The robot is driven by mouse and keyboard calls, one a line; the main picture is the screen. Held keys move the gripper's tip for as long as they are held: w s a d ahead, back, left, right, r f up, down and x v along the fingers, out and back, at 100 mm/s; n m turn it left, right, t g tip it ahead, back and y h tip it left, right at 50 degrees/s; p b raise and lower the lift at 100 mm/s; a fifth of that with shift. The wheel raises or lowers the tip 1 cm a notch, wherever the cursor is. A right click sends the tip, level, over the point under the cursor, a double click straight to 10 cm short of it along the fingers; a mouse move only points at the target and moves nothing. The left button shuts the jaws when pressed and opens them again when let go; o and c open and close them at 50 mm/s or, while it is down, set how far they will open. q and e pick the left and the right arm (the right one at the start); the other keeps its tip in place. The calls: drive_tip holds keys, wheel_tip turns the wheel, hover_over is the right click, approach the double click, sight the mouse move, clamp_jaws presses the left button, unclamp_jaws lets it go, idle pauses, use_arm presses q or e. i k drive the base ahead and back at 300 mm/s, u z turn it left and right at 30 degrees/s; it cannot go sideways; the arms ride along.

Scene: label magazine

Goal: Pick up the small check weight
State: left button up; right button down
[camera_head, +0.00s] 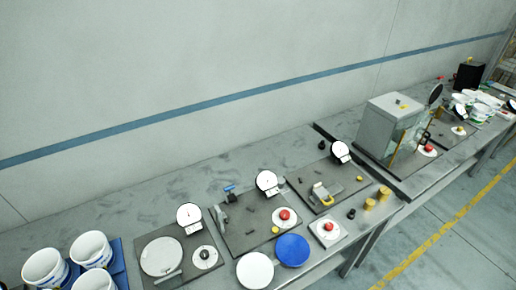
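Neither of my grippers shows in the head view. I cannot tell for sure which thing is the small check weight. A small black piece (351,214) stands near the front edge of the bench, left of two brass-coloured cylinders, one nearer (370,204) and one farther (384,193). Another small dark piece (321,145) stands at the back of the bench, left of a dial gauge (341,151). All of these stand apart from any gripper.
The long grey bench (95,225) carries several dark plates with dials and red or black knobs. White tubs (45,268) stand at the left. A blue disc (292,250) and a white disc (255,270) lie in front. A grey cabinet (388,125) stands at the right.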

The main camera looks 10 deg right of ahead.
sight(369, 204)
drive_tip(key=z, duration=1.45)
